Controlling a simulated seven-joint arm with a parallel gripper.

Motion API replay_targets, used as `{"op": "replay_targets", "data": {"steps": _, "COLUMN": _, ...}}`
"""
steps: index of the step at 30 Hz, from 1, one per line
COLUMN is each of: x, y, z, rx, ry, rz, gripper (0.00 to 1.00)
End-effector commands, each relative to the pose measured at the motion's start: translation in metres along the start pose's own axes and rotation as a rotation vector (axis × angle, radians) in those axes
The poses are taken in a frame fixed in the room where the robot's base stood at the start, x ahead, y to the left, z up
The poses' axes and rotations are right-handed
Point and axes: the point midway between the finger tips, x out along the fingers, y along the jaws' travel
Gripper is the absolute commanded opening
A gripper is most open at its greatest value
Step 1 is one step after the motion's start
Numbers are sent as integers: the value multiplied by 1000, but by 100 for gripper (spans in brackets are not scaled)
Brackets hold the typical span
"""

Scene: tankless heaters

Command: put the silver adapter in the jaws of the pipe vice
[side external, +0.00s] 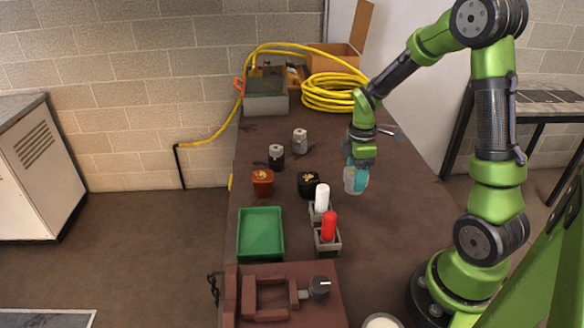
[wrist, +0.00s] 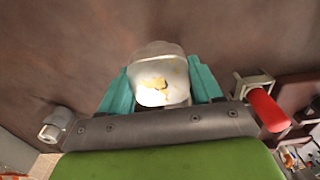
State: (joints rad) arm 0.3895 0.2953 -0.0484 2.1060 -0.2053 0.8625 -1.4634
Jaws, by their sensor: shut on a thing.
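My gripper (side external: 356,172) is shut on a pale silver-grey piece, which I take to be the silver adapter (side external: 351,183). In the wrist view the adapter (wrist: 160,82) sits between the two teal fingers, its pale face showing yellow marks. It is over the right part of the brown table; I cannot tell whether it touches the surface. The maroon pipe vice (side external: 249,296) stands at the near end of the table, well apart from my gripper. It has a dark round knob (side external: 320,287) at its right. No piece shows in its jaws.
A white-topped piece (side external: 322,197) and a red-topped piece (side external: 328,225) stand in grey holders between my gripper and the vice. A green tray (side external: 261,234), black piece (side external: 309,184), orange-brown piece (side external: 262,182) and two grey fittings (side external: 300,140) (side external: 276,157) are left. Yellow hose (side external: 333,92) lies behind.

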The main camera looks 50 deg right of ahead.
Motion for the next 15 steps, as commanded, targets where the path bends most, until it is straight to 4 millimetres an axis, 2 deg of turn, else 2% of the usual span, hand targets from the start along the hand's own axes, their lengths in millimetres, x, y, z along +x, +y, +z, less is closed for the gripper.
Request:
{"op": "replay_targets", "data": {"steps": 1, "x": -3, "y": -14, "z": 5, "rx": 0, "ry": 2, "rz": 2, "gripper": 6}}
{"op": "replay_targets", "data": {"steps": 6, "x": -7, "y": -53, "z": 20, "rx": 0, "ry": 2, "rz": 4, "gripper": 6}}
{"op": "replay_targets", "data": {"steps": 10, "x": -8, "y": -75, "z": 28, "rx": 0, "ry": 2, "rz": 3, "gripper": 6}}
{"op": "replay_targets", "data": {"steps": 15, "x": -13, "y": -90, "z": 33, "rx": -1, "ry": 2, "rz": 5, "gripper": 6}}
